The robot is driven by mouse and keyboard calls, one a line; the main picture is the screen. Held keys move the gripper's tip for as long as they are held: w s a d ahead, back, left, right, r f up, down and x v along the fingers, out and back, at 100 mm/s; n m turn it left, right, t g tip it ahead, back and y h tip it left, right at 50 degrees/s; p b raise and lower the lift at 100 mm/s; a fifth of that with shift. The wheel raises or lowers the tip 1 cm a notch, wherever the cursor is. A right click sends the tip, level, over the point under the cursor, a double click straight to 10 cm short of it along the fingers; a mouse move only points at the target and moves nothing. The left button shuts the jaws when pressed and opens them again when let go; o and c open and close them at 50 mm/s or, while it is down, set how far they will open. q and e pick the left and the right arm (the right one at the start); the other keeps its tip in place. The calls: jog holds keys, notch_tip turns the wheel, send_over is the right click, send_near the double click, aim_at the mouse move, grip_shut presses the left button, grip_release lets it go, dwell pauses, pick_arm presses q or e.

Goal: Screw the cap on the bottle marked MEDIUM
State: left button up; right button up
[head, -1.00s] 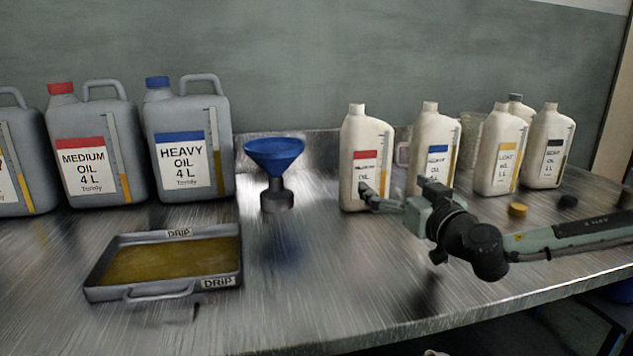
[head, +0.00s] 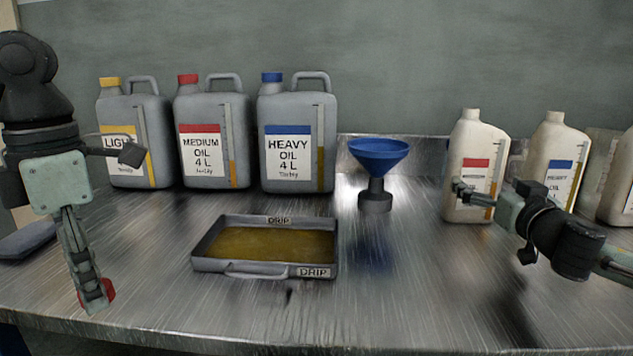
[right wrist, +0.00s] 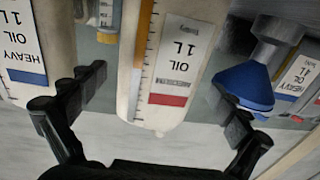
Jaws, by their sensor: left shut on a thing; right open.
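The white 1 L bottle with the red label (head: 466,145) stands upright on the metal table, right of the funnel. Its pale neck shows no coloured cap. The label's name is too small to read in the head view. My right gripper (head: 475,192) is open at the bottle's lower half. In the right wrist view the bottle (right wrist: 178,35) appears upside down between the spread fingers. My left gripper (head: 97,292) points down over the table's front left and is shut on a small red cap (head: 110,289), partly hidden by the fingers.
A drip tray (head: 213,267) with oil lies mid-table. A blue funnel (head: 378,152) stands behind it. Grey LIGHT (head: 152,110), MEDIUM (head: 210,112) and HEAVY (head: 296,107) cans line the back. A blue-label bottle (head: 552,145) stands to the right. The table front between my grippers is clear.

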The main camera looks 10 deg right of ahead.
aim_at(482, 176)
dwell(0.3)
pick_arm(q)
jog(key=shift+r, duration=0.25)
pick_arm(e)
jog(key=shift+w+r, duration=0.15)
jog(key=shift+w, duration=0.1)
pick_arm(q)
jog(key=shift+r+p, duration=0.8)
jog(key=shift+p, duration=0.2)
pick_arm(e)
jog(key=w, duration=0.4)
jog(key=shift+d+r, duration=0.25)
jog(key=shift+d, duration=0.05)
jog(key=shift+w+f, duration=0.15)
jog(key=shift+w, duration=0.2)
jog(key=shift+c, duration=0.6)
jog(key=c, duration=1.2)
